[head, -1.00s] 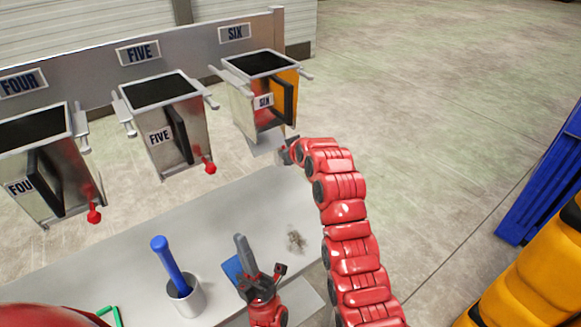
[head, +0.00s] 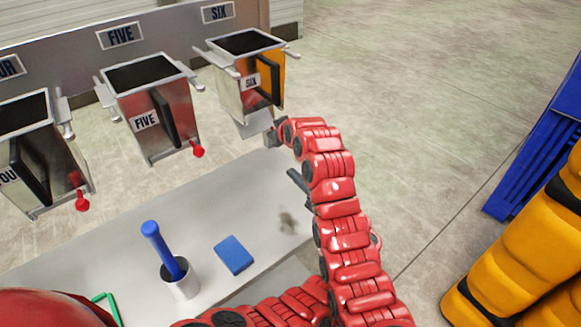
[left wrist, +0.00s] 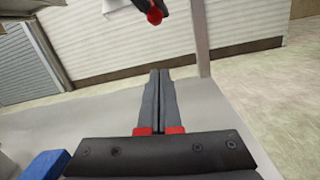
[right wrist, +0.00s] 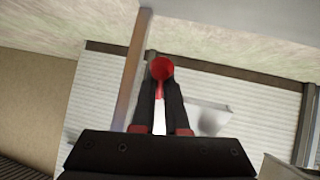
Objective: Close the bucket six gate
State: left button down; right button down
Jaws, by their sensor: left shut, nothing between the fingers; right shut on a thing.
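Bucket six (head: 240,92) is a metal hopper with a SIX label and a dark and yellow panel on its right side, at the top of the head view. My right gripper (head: 273,135) is just below it, shut on the red-knobbed gate handle (right wrist: 162,68), which shows between its fingers in the right wrist view. The arm mostly hides the handle in the head view, and I cannot tell the gate's position. My left gripper (head: 298,184) is shut and empty, partly behind my right arm. In the left wrist view its fingers (left wrist: 160,75) point toward the red knob (left wrist: 155,15).
Bucket five (head: 152,110) and bucket four (head: 30,160) hang to the left with red-knobbed handles. A blue block (head: 234,255) and a white cup (head: 181,281) with a blue-handled tool stand on the table (head: 100,255). Yellow and blue objects stand at right; the floor between is clear.

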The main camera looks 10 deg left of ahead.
pick_arm(q)
jog(key=x, duration=0.9)
jog(key=r, duration=0.1)
jog(key=d+r, duration=0.1)
jog(key=s+d+r, duration=0.1)
jog(key=shift+r, duration=0.3)
jog(key=shift+s+d+r, duration=0.15)
jog(key=shift+d+r, duration=0.1)
jog(key=shift+r, duration=0.2)
jog(key=shift+s+d+r, duration=0.1)
jog(key=shift+d+r, duration=0.15)
jog(key=shift+r, duration=0.2)
pick_arm(e)
jog(key=shift+f, duration=0.1)
jog(key=c, duration=0.9)
grip_release()
jog(key=shift+s+f, duration=0.1)
pick_arm(q)
jog(key=shift+f, duration=0.15)
pick_arm(e)
jog(key=shift+r, duration=0.2)
